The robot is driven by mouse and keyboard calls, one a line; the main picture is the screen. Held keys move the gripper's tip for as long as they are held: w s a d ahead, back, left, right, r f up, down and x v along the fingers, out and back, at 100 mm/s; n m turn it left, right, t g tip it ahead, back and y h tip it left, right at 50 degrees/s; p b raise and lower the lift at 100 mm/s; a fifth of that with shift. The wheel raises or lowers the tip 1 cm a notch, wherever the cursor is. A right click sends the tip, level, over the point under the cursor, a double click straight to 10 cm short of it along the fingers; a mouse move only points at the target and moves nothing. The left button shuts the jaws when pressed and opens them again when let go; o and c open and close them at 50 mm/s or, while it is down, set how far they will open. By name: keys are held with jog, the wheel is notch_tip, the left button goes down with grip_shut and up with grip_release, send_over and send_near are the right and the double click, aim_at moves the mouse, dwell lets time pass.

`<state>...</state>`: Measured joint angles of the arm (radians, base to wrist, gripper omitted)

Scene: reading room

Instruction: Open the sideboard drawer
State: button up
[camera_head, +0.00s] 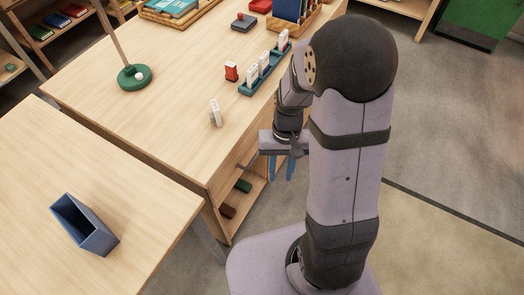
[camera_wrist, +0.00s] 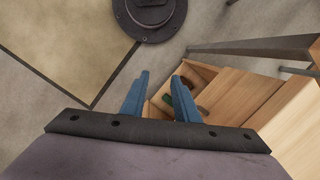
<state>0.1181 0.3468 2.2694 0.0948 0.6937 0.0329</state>
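The light wooden sideboard (camera_head: 160,110) stands left of my arm, its near end and front side facing my gripper. Low in that side an open compartment (camera_head: 245,205) shows a green item (camera_head: 243,186) and a dark red item (camera_head: 227,211); I cannot tell whether this is a drawer or a shelf. The compartment also shows in the wrist view, with the green item (camera_wrist: 168,99). My gripper (camera_head: 282,178) is beside the sideboard, blue fingers pointing down. In the wrist view the fingers (camera_wrist: 160,76) are apart with nothing between them.
Another table (camera_head: 130,190) with a blue box (camera_head: 95,235) is at left. The floor at right (camera_head: 450,130) is clear.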

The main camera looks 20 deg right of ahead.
jog(key=w+r+m+t, duration=0.2)
jog(key=w+m, duration=0.4)
jog(key=w, duration=0.7)
jog(key=shift+a+m+t+y, duration=0.2)
jog(key=shift+m+t+y, duration=0.1)
jog(key=shift+t, duration=0.4)
jog(key=shift+w+a+f, duration=0.15)
jog(key=shift+w+f, duration=0.05)
jog(key=shift+f, duration=1)
jog(key=shift+w+a+f, duration=0.15)
jog(key=shift+f, duration=1)
jog(key=shift+w+a+f, duration=0.15)
jog(key=shift+w+f, duration=0.05)
jog(key=shift+f, duration=1)
jog(key=shift+c, duration=0.7)
grip_shut()
